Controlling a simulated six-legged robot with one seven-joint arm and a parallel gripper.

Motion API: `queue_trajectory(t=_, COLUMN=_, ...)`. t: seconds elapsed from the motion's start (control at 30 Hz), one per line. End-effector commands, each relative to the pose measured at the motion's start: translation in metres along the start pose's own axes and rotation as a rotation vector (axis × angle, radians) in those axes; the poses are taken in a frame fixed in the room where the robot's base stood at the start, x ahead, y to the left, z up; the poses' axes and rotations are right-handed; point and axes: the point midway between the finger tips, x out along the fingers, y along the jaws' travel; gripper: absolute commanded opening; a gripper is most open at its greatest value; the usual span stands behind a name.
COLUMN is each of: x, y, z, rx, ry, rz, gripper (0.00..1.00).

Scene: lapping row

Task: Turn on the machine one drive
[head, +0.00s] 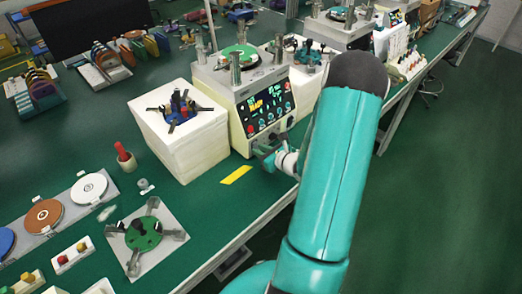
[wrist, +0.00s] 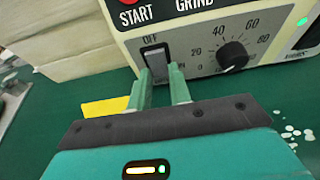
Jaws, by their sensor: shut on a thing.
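The nearest lapping machine (head: 238,128) stands on the green bench in the head view, with a dark control panel on its front. In the wrist view its grey lower panel (wrist: 205,64) carries a switch (wrist: 156,60) under the label OFF, beside a black knob (wrist: 233,55) with a number scale. My gripper (wrist: 160,76) is at this switch, its two green fingers shut on it, one on each side. The fingers hide part of the switch and whatever is below it. In the head view my gripper (head: 272,157) is small at the machine's lower front corner.
A white block (head: 185,145) with a dark fixture on top stands left of the machine. A yellow strip (head: 236,174) lies on the bench in front. A plate with a green disc (head: 144,234) lies at lower left. The floor (head: 450,200) right of the bench is clear.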

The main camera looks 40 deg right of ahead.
Motion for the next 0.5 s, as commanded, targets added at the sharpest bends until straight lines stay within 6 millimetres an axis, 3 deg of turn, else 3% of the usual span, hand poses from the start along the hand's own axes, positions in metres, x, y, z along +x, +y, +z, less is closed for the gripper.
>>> queue_trajectory(t=0.27, x=0.0023, y=0.0006, z=-0.0057, rx=0.002, ry=-0.172, rz=0.001, gripper=0.0)
queue_trajectory(t=0.5, x=0.0021, y=0.0004, z=-0.0055, rx=-0.001, ry=-0.207, rz=-0.001, gripper=0.0)
